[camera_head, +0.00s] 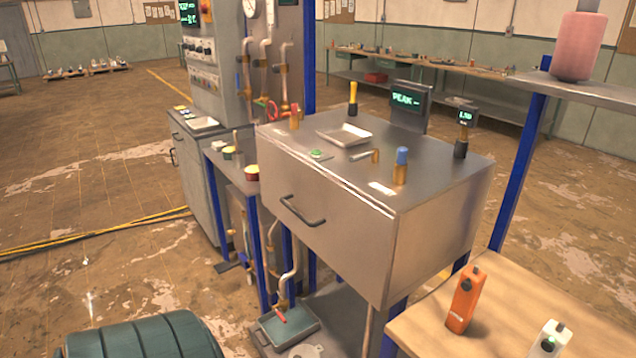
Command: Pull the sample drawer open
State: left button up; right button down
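The sample drawer (340,238) is the wide grey metal front of a box-shaped unit in the middle of the view. Its front looks flush with the box, so it appears shut. A dark curved handle (302,211) is fixed on the left part of that front. Nothing touches the handle. Neither of my grippers shows in the view.
On the unit's top stand a shallow tray (344,135), a blue-capped fitting (401,166) and a small screen (411,101). A wooden table (520,305) at lower right holds an orange device (463,300). A green ribbed object (140,338) lies at lower left. Floor at left is open.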

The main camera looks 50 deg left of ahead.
aim_at(356, 237)
jog(key=u, duration=1.75)
